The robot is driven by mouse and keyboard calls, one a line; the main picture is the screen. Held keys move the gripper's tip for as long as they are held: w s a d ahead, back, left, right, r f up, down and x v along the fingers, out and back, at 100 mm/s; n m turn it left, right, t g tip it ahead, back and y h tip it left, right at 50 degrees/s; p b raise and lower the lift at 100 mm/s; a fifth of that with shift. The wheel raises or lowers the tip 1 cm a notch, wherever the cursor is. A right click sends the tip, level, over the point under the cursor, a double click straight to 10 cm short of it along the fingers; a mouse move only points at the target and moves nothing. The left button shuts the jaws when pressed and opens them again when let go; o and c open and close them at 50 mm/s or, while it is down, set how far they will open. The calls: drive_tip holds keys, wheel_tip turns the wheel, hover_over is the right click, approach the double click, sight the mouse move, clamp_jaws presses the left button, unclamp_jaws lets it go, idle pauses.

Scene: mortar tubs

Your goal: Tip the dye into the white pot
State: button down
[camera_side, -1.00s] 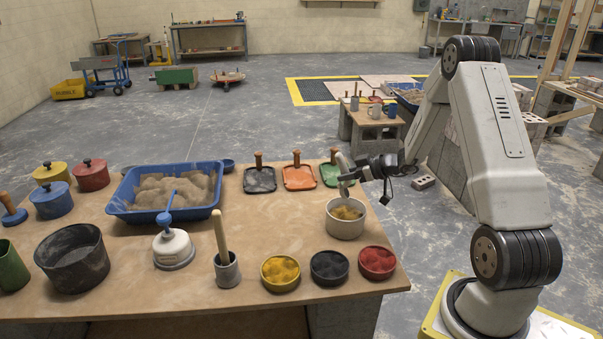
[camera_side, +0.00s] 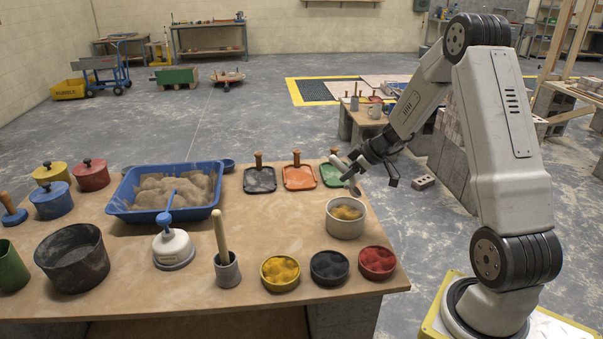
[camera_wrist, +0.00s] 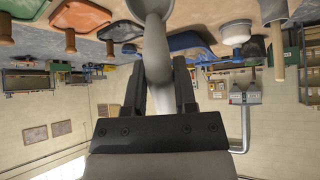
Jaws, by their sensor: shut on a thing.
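The white pot (camera_side: 345,226) stands near the right edge of the table, with yellow dye (camera_side: 346,212) in it. My gripper (camera_side: 364,162) is above and slightly to the right of the pot, shut on a grey scoop (camera_side: 354,187). The scoop's small bowl end hangs down over the pot's back rim, apart from the dye. I cannot tell whether any dye is left in it. In the wrist view the scoop's handle (camera_wrist: 157,52) sits between my two dark fingers (camera_wrist: 163,85). The yellow dye bowl (camera_side: 280,271) stands at the table's front.
Black (camera_side: 329,266) and red (camera_side: 377,261) dye bowls stand in front of the pot. A grey cup (camera_side: 228,271) with a wooden-handled tool and a white lidded container (camera_side: 173,252) are to the left.

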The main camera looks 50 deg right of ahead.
drive_tip(key=shift+d+r+m+g+h, duration=0.3)
drive_tip(key=shift+d+r+g+h, duration=0.1)
drive_tip(key=shift+d+r+g, duration=0.4)
drive_tip(key=shift+r+g+h, duration=0.2)
drive_tip(key=shift+g, duration=0.45)
drive_tip(key=shift+r+g+h, duration=0.15)
drive_tip(key=shift+g+h, duration=0.05)
drive_tip(key=shift+g, duration=0.45)
drive_tip(key=shift+r+g+h, duration=0.2)
drive_tip(key=shift+g, duration=0.55)
drive_tip(key=shift+r+g+h, duration=0.15)
drive_tip(key=shift+g+h, duration=0.05)
drive_tip(key=shift+g, duration=0.55)
drive_tip(key=shift+s, duration=0.1)
